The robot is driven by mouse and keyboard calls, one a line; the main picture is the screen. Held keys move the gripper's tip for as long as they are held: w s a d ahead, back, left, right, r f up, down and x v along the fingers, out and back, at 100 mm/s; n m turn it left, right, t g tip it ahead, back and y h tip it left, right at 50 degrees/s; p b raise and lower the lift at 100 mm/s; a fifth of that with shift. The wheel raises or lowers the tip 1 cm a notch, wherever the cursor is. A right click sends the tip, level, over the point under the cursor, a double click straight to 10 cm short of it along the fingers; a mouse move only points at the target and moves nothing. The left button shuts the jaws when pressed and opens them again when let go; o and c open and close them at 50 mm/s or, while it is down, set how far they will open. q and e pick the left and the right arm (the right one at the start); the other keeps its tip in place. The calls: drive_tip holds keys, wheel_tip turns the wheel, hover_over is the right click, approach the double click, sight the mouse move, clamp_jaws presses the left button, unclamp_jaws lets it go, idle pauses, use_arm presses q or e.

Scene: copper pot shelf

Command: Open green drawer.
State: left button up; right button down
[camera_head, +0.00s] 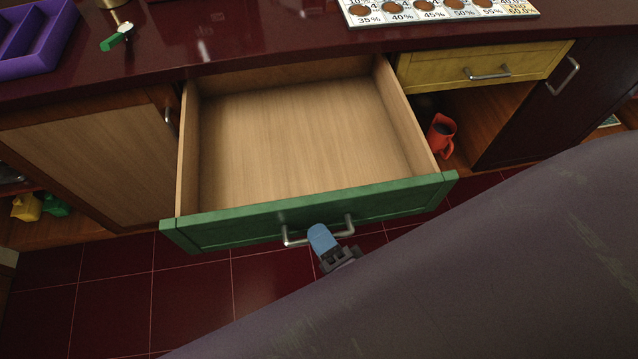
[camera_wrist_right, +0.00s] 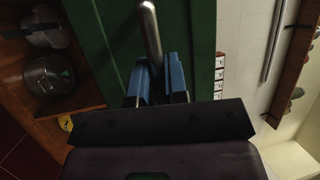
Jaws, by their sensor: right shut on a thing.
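The green drawer (camera_head: 225,229) is pulled well out from under the dark red counter, and its wooden inside is empty. Its metal bar handle (camera_head: 293,241) is on the front face. My right gripper (camera_head: 321,240) is at the handle, with its blue fingers shut on the bar. In the right wrist view, the blue fingers (camera_wrist_right: 157,84) stand either side of the handle (camera_wrist_right: 149,35), with the green front (camera_wrist_right: 104,45) behind. My left gripper is not in view.
A yellow drawer (camera_head: 525,66) is shut at the right, above an open shelf with a red mug (camera_head: 441,134). A wooden cabinet door (camera_head: 85,160) is at the left. A purple tray (camera_head: 40,42) and a chart board (camera_head: 440,12) lie on the counter. Tiled floor (camera_head: 190,285) is clear in front.

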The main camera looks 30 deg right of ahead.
drive_tip(key=c, duration=1.4)
unclamp_jaws()
drive_tip(key=v, duration=1)
drive_tip(key=shift+s+f, duration=0.1)
drive_tip(key=shift+s, duration=0.3)
